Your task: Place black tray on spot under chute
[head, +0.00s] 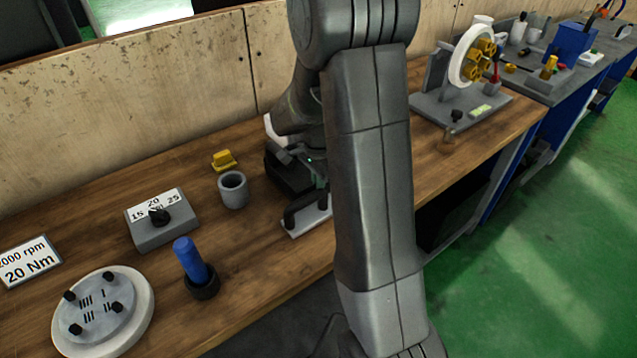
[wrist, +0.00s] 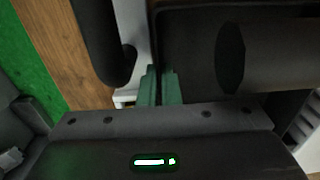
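The black tray (head: 287,172) is on the bench side of my arm in the head view, partly hidden by my arm. In the wrist view the tray (wrist: 190,35) fills the upper right. My gripper (wrist: 161,88) has its two green fingers close together at the tray's left wall, apparently with that wall between them. A dark grey tube with an oval end (wrist: 230,58), which looks like the chute, reaches over the tray from the right. The spot under it is hidden. I cannot tell whether the tray touches the surface below.
A light grey plate (head: 298,229) with a black handle (head: 297,206) stands right beside the tray. A grey cup (head: 233,188), yellow part (head: 223,160), dial box (head: 161,220) and blue-handled tool (head: 189,259) stand to the left. The wooden bench (head: 270,272) is clear at its front.

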